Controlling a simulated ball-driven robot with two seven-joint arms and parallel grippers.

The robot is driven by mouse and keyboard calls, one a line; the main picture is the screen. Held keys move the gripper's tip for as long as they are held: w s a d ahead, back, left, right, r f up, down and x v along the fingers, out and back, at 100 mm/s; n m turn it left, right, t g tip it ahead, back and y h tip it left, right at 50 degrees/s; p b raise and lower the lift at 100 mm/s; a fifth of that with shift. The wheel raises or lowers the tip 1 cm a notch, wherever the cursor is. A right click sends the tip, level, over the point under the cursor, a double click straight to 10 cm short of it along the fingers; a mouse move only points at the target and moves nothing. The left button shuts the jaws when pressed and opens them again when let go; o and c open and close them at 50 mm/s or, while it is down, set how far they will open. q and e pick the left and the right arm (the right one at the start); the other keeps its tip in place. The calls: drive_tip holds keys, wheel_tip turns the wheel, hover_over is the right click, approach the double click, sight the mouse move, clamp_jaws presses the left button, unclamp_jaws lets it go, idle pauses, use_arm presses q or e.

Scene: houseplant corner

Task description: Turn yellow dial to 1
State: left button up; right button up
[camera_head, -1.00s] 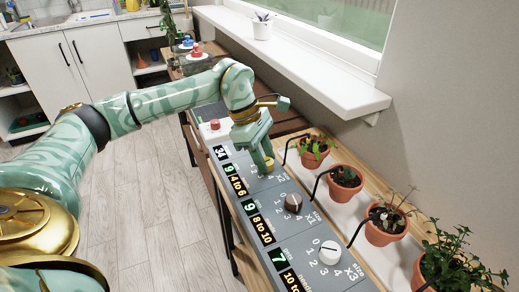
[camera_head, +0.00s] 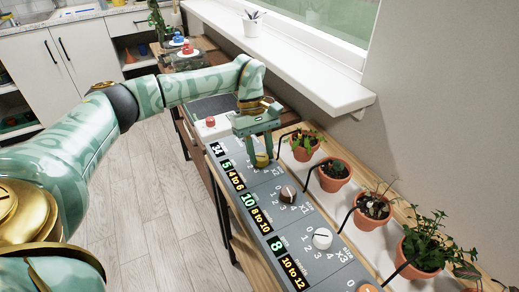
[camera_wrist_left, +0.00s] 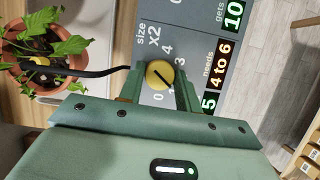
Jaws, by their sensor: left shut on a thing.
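My left gripper (camera_head: 260,154) is shut on the dial, with one finger on each side, as the left wrist view also shows (camera_wrist_left: 160,84). This section's display (camera_head: 227,165) reads 5, above "4 to 6". My right gripper is not in view.
A brown dial (camera_head: 288,194) and a white dial (camera_head: 322,238) stand nearer on the panel, with displays 10 and 8. Several potted plants (camera_head: 334,175) with black tubes line the right side. A white box with a red button (camera_head: 211,122) is beyond. A window ledge (camera_head: 290,65) overhangs behind.

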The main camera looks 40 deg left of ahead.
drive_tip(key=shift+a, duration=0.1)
use_arm(q)
drive_tip(key=shift+m, duration=0.3)
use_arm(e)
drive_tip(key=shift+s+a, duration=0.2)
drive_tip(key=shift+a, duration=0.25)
use_arm(q)
drive_tip(key=o, duration=1)
drive_tip(key=shift+c, duration=0.2)
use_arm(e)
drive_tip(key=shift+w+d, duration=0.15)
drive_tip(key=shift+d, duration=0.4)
